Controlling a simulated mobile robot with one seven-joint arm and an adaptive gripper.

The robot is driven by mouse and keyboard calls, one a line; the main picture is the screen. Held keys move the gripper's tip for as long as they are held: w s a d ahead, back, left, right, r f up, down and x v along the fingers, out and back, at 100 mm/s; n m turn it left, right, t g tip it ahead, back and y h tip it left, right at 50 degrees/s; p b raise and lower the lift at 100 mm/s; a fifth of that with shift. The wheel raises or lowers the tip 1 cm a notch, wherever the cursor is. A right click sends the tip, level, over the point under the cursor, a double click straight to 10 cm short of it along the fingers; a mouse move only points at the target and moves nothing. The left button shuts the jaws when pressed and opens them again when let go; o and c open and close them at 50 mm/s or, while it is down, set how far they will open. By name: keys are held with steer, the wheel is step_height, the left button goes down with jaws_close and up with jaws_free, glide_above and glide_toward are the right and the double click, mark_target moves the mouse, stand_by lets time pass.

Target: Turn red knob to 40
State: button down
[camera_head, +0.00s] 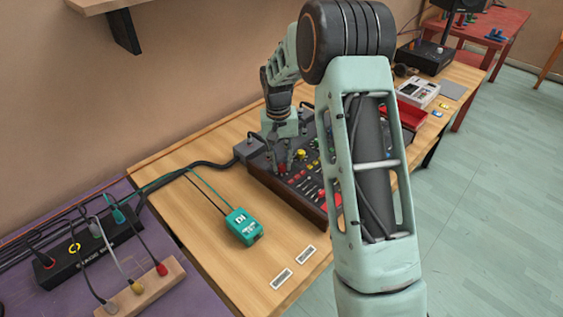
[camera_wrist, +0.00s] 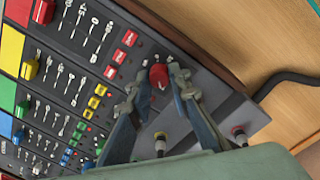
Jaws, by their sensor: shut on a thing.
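The red knob (camera_wrist: 158,75) sits on the mixer panel near its far edge in the wrist view, and it shows as a small red spot in the head view (camera_head: 282,169). My gripper (camera_wrist: 157,82) has its fingers on either side of the red knob, shut on it. In the head view my gripper (camera_head: 281,160) reaches down to the left end of the mixer (camera_head: 260,178). The knob's pointer and any scale marks around it are too small or hidden to read.
Cable plugs (camera_wrist: 160,140) stand beside my fingers. A teal DI box (camera_head: 242,226) lies left of the mixer on the wooden table (camera_head: 215,270).

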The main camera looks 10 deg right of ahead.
mark_target(280, 165)
stand_by(0.3)
steer(key=shift+r, duration=0.1)
steer(key=c, duration=1.8)
jaws_free()
step_height(280, 165, up, 12)
steer(key=shift+a, duration=0.3)
steer(key=shift+d, duration=0.1)
